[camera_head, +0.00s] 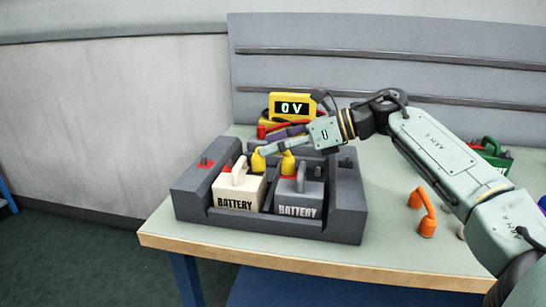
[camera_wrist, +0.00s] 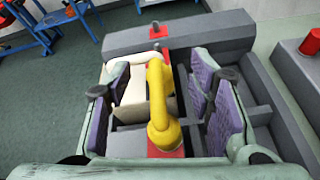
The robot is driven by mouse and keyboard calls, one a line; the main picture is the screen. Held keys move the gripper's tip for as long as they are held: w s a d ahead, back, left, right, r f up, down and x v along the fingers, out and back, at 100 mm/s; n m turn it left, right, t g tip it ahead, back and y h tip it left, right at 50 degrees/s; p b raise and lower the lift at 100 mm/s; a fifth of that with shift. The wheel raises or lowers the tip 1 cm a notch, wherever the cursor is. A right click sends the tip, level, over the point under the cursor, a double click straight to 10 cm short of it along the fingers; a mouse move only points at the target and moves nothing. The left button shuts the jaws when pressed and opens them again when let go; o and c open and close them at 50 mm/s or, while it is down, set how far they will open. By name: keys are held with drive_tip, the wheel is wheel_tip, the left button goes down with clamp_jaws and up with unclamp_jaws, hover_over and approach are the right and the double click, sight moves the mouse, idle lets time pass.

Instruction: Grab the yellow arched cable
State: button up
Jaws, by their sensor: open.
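The yellow arched cable (camera_wrist: 157,95) stands between my gripper's two open fingers in the wrist view. Its near end rests on a red pad (camera_wrist: 165,150). In the head view, yellow ends of the cable (camera_head: 288,162) show over the batteries, with its middle partly hidden by my gripper (camera_head: 278,144). The fingers have purple pads and stand on both sides of the cable, with gaps visible. A cream battery (camera_head: 239,190) and a grey battery (camera_head: 298,195) sit side by side in the dark grey tray (camera_head: 346,222) below.
A yellow meter reading "0 V" (camera_head: 292,107) stands behind the tray. An orange arched cable (camera_head: 428,212) lies on the table to the right. A green item (camera_head: 492,155) is behind my arm. The table front right (camera_head: 400,255) is clear.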

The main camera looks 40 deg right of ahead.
drive_tip(key=x, duration=0.3)
drive_tip(key=shift+w+a, duration=0.25)
drive_tip(key=shift+c, duration=0.2)
clamp_jaws()
